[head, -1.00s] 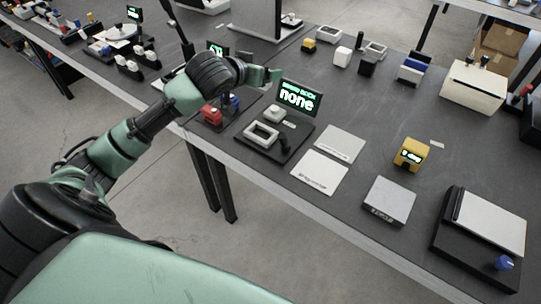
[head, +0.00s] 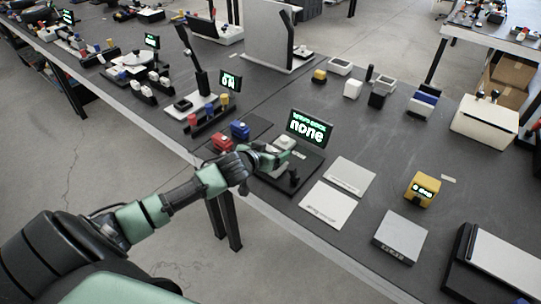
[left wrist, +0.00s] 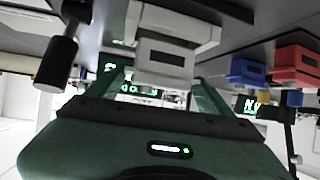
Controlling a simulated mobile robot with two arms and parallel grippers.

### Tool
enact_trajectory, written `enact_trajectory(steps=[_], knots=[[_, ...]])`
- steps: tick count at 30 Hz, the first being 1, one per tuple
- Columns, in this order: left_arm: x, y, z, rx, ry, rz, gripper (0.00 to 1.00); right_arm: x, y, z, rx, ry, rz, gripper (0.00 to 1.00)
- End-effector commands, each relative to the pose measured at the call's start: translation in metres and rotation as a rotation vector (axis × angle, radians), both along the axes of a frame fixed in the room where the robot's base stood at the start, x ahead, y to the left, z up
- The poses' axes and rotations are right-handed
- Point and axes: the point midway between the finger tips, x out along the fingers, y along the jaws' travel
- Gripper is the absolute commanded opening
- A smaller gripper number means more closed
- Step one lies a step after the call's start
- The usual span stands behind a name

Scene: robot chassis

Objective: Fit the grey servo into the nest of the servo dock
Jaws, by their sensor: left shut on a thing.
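The servo dock (head: 309,180) is a black base with a lit screen (head: 311,127) reading "none". A pale block (head: 285,142) sits on it near the screen, and a black lever (head: 292,178) stands at its front. My left gripper (head: 272,157) is over the dock and hides most of the nest in the head view. In the left wrist view, its green fingers are shut on the grey servo (left wrist: 165,60), a light box with a dark label. The pale nest frame (left wrist: 202,30) shows right by the servo; I cannot tell whether the servo is inside it. My right gripper is not in view.
A red servo (head: 222,140) and a blue servo (head: 240,130) stand just left of the dock. The dock's black lever (left wrist: 57,62) is close to the fingers in the wrist view. Flat pale plates (head: 333,205) and a yellow device (head: 421,189) lie to the right.

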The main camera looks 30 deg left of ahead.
Motion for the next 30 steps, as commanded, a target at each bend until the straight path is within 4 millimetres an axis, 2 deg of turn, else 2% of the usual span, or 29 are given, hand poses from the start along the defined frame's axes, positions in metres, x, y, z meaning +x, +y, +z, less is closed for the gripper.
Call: enact_trajectory(steps=[3,5,17,18,19,30], knots=[[0.000,0.000,-0.017,0.000,0.000,0.001,0.33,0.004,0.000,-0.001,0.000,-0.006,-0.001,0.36],[0.000,0.000,-0.021,0.000,-0.001,-0.001,0.33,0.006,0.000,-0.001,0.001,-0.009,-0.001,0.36],[0.000,0.000,-0.026,0.000,-0.001,0.000,0.33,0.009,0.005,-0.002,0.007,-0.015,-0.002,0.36],[0.000,0.000,-0.026,0.001,0.000,0.000,0.93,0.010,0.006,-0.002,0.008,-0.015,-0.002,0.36],[0.000,0.000,-0.026,0.001,0.000,0.000,1.00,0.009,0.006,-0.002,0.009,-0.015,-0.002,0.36],[-0.004,-0.001,-0.021,0.000,0.000,-0.001,1.00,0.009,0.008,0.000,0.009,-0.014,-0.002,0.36]])
